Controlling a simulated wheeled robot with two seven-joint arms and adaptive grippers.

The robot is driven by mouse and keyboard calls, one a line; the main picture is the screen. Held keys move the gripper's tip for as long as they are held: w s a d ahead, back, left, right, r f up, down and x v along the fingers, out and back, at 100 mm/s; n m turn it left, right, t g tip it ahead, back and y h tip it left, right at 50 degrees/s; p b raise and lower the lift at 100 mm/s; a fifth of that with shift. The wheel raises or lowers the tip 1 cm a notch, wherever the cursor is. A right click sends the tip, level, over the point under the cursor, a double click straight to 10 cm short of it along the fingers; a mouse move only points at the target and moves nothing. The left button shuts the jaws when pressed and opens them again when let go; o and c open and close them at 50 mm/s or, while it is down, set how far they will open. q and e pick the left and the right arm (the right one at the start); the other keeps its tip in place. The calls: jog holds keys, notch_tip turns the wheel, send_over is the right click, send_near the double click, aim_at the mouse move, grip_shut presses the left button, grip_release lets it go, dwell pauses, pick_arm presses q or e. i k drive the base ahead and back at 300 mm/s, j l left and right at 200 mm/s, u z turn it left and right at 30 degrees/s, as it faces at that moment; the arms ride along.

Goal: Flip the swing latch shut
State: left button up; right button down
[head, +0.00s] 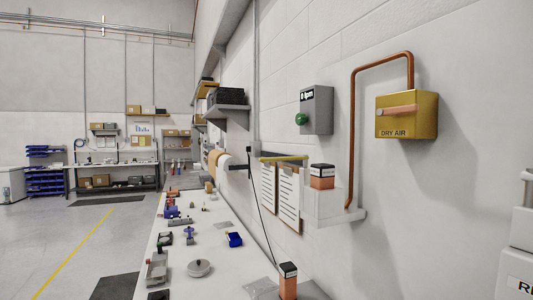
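Neither of my grippers shows in the head view. I cannot make out a part that is clearly the swing latch. I cannot tell whether this bar is a latch. A grey box (317,110) with a green round knob (301,119) is on the wall to its left.
A copper pipe (352,140) bends down the wall to a small shelf (328,214). The floor (60,240) at left is open.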

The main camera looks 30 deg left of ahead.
aim_at(305, 158)
jog(key=i+j+u, duration=0.1)
jog(key=j, duration=0.3)
jog(key=i+j+u, duration=0.15)
jog(key=j, duration=0.25)
jog(key=j+u, duration=0.1)
jog(key=j, duration=0.25)
jog(key=i, duration=0.45)
